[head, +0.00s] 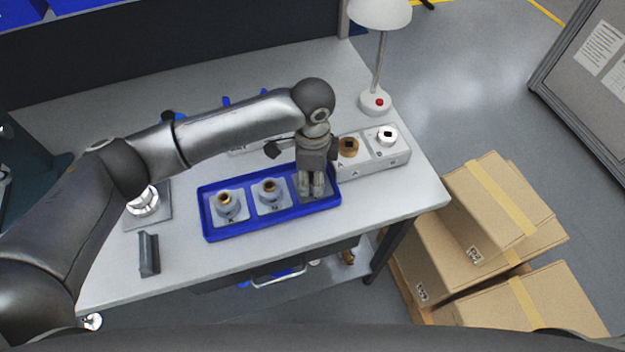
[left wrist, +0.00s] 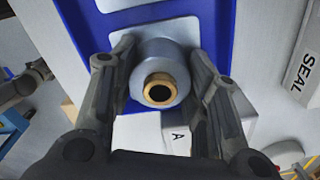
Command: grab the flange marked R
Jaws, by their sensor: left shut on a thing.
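A blue tray (head: 222,236) on the bench holds grey flanges with brass-coloured bores, each on a pale lettered plate. One flange (head: 228,205) stands at the left and another (head: 269,190) in the middle; their letters are too small to read surely. My left gripper (head: 312,190) points down over the right-hand place of the tray. In the left wrist view its fingers (left wrist: 163,62) are closed on both sides of a grey flange (left wrist: 160,72) with a brass bore. The held flange's plate letter is hidden. My right gripper is not in view.
Behind the tray's right end, a white fixture block (head: 372,168) marked A carries a brass-coloured part (head: 348,147) and a white part (head: 386,135). A lamp (head: 376,102) stands at the back right. A dark bracket (head: 149,254) stands front left. Cardboard boxes (head: 490,215) are right of the bench.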

